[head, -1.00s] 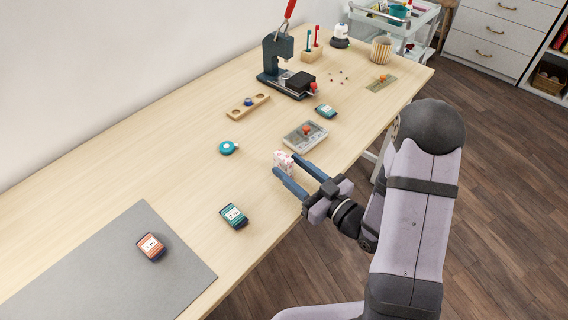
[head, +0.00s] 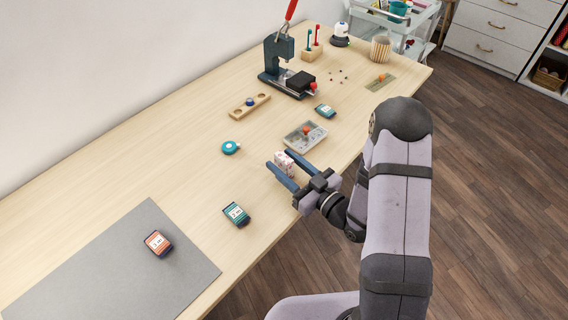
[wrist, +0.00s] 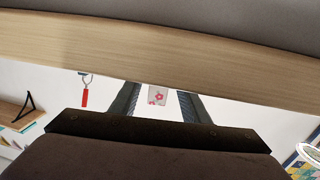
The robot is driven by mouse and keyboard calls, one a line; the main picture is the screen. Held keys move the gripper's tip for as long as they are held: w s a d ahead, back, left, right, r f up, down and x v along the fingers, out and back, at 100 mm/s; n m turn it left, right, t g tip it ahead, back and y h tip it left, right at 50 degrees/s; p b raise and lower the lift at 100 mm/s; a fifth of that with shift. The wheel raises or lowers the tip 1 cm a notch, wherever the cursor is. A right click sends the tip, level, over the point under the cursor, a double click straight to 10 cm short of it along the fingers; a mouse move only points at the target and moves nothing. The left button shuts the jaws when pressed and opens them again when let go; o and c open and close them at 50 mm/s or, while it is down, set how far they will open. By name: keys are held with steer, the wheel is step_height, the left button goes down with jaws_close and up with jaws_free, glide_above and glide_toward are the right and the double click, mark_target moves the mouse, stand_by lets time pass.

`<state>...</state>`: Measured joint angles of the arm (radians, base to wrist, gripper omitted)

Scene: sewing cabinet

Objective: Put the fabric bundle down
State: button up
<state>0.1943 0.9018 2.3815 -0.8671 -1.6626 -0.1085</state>
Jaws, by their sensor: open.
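The fabric bundle (head: 285,164) is small and pale with pink-red flowers. It stands near the front edge of the wooden table (head: 180,165), apparently resting on the top, though its base is partly hidden. My gripper (head: 277,158) is open, reaching in from the front right with one finger on each side of the bundle. In the wrist view the bundle (wrist: 158,96) shows between the two fingers (wrist: 158,93), with a gap visible on both sides.
A grey tray (head: 313,143) lies just behind the bundle. A teal tape measure (head: 231,147) is to the left. A teal packet (head: 236,214) lies nearer the front, and an orange packet (head: 158,243) is on the grey mat (head: 110,270). A press (head: 282,70) stands farther back.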

steer(key=shift+p+x, duration=0.5)
steer(key=shift+x, duration=1.75)
steer(key=shift+d+r, duration=0.1)
jaws_close()
steer(key=shift+r, duration=0.25)
steer(key=b+v, duration=0.1)
steer(key=v, duration=1.3)
steer(key=shift+d+r+b, duration=0.1)
steer(key=shift+d+b, duration=0.1)
steer(key=shift+b, duration=0.15)
steer(key=shift+p+v, duration=0.45)
steer(key=shift+v, duration=1.4)
